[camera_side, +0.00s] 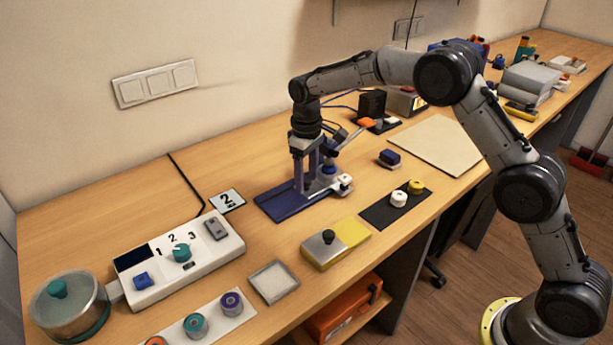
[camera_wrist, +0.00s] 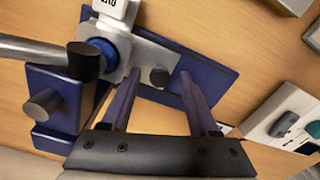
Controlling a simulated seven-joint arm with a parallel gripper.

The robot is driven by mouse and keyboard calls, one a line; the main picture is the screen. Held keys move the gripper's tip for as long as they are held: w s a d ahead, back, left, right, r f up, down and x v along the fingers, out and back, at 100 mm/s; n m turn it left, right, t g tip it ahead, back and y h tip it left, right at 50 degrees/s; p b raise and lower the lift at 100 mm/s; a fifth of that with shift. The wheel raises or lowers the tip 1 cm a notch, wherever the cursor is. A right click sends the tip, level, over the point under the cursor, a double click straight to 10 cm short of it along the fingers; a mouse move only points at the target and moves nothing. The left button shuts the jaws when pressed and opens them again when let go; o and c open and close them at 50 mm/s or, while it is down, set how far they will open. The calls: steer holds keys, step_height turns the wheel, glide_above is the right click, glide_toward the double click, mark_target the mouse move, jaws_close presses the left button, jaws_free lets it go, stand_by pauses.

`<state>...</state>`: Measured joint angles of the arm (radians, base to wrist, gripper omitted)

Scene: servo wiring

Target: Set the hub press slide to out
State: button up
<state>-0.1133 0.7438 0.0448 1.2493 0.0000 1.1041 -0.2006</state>
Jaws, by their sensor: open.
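The hub press has a dark blue base plate (camera_side: 277,205), and a lever with an orange grip (camera_side: 367,122) tilts up to the right. Its grey slide (camera_wrist: 143,52) carries a dark round knob (camera_wrist: 160,76) in the wrist view. A white block with dark lettering (camera_wrist: 113,9) is at the slide's far end, beside a blue round part (camera_wrist: 101,52). My gripper (camera_wrist: 159,80) is open, pointing down at the press, with its fingers on either side of the knob. I cannot tell whether they touch it. In the side view my fingers partly hide the slide.
A control box with a teal dial (camera_side: 181,253) stands left of the press. A yellow-and-grey block (camera_side: 335,243) and a dark mat (camera_side: 380,212) with a white and a yellow hub lie in front. A black box (camera_side: 372,103) and cables are behind. A pale board (camera_side: 440,145) lies right.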

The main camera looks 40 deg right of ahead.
steer(key=shift+f, duration=0.2)
steer(key=shift+c, duration=0.3)
jaws_close()
steer(key=shift+r, duration=0.1)
stand_by(0.9)
